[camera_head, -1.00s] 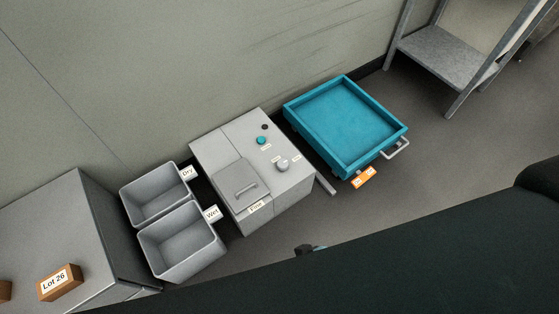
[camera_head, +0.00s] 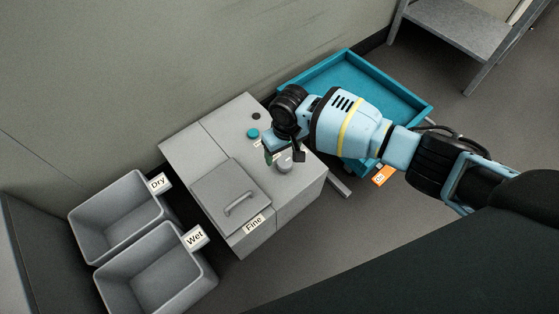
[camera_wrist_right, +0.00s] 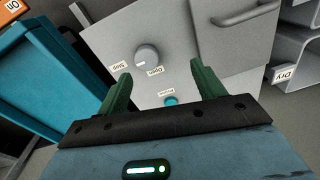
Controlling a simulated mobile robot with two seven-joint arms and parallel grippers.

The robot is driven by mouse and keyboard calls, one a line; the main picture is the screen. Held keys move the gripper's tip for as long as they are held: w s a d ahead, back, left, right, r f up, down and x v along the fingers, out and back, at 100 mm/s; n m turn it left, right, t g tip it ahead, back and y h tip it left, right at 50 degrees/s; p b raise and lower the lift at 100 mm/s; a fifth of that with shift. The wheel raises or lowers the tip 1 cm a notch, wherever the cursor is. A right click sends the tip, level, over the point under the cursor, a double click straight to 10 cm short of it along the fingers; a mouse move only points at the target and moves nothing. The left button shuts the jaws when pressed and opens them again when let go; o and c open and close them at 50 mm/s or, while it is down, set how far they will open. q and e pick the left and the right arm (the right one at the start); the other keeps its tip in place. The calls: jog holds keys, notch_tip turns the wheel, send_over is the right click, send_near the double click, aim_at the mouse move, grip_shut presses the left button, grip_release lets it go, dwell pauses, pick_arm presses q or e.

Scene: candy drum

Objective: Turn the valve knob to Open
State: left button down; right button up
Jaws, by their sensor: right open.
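The valve knob (camera_head: 284,167) is a round grey knob on top of the grey machine (camera_head: 205,145). In the right wrist view the knob (camera_wrist_right: 147,55) lies beyond my fingers, with a Stop label (camera_wrist_right: 119,67) at its lower left and an Open label (camera_wrist_right: 155,72) just below it. A pale mark on the knob appears to face the Stop side. My right gripper (camera_wrist_right: 161,74) is open and empty, its green fingers apart and not touching the knob. In the head view this gripper (camera_head: 281,153) is above the panel by the knob, partly covering the labels. My left gripper is not in view.
A teal button (camera_head: 252,133) and a dark button (camera_head: 256,115) sit near the knob. A handled lid (camera_head: 228,192) marked Fine is on the machine. A blue tray cart (camera_head: 347,55) stands on the right. Dry (camera_head: 110,190) and Wet (camera_head: 125,258) bins stand on the left.

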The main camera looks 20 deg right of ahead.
jog(key=b, duration=0.3)
send_over(285, 162)
jog(key=shift+h, duration=0.3)
jog(key=f, duration=0.4)
jog(key=shift+s+a+f, duration=0.1)
jog(key=shift+s, duration=0.15)
jog(key=shift+w+f+b, duration=0.1)
jog(key=shift+w+b, duration=0.05)
jog(key=shift+b, duration=0.2)
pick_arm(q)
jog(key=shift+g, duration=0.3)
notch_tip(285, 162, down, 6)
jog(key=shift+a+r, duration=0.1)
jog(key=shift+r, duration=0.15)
pick_arm(e)
jog(key=shift+w, duration=0.1)
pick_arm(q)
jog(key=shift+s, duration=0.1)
pick_arm(e)
jog(key=shift+f, duration=0.25)
notch_tip(285, 162, down, 6)
jog(key=b, duration=0.3)
jog(key=shift+b, duration=0.3)
jog(key=shift+f+b, duration=0.3)
jog(key=shift+f, duration=0.3)
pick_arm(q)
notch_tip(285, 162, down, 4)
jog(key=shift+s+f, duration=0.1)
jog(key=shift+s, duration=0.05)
